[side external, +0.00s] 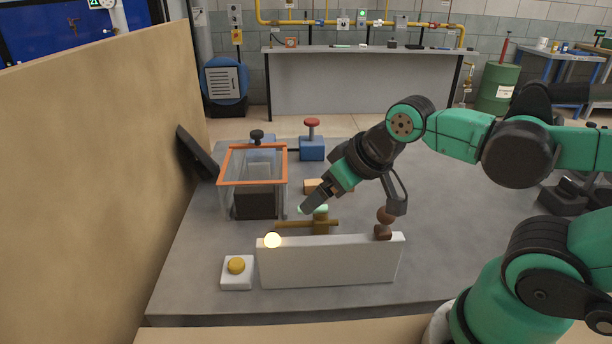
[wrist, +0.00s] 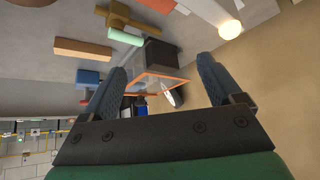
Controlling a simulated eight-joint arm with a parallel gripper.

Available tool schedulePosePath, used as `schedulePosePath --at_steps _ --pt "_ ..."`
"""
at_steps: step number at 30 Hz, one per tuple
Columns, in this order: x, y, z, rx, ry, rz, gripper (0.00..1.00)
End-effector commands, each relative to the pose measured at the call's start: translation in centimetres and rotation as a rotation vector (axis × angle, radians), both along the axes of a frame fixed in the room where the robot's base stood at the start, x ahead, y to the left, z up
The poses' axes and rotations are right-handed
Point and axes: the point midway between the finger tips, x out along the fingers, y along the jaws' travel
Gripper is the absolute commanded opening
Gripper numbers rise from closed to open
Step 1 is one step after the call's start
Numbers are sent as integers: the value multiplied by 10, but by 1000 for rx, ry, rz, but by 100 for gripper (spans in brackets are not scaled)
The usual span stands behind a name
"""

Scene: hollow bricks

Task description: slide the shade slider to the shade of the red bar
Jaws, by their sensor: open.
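My gripper (side external: 312,202) is open above the table, behind the white panel, with its fingers pointing down to the left. In the wrist view my gripper (wrist: 162,64) has its two fingers wide apart and nothing between them. An orange-brown bar (wrist: 83,48) lies near a pale green bar (wrist: 125,35) in the wrist view; no other bar looks redder. The orange-brown bar (side external: 313,186) shows partly behind my gripper in the side view. I cannot pick out the shade slider for sure. A brown knob (side external: 384,218) stands at the right end of the white panel (side external: 330,264).
A glowing bulb (side external: 272,240) is at the panel's left end, beside a yellow button (side external: 236,265) on a white base. A clear orange-rimmed box (side external: 253,182) and a red-topped blue block (side external: 312,147) stand behind. A tan wall (side external: 90,180) bounds the left.

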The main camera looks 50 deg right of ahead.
Motion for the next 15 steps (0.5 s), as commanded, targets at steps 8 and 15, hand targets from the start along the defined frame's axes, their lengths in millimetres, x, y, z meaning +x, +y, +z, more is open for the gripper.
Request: schedulePosePath --at_steps 8,15 --pt "-29 -62 17 285 187 -620 3" --pt "-95 -109 54 706 392 -1517 0"
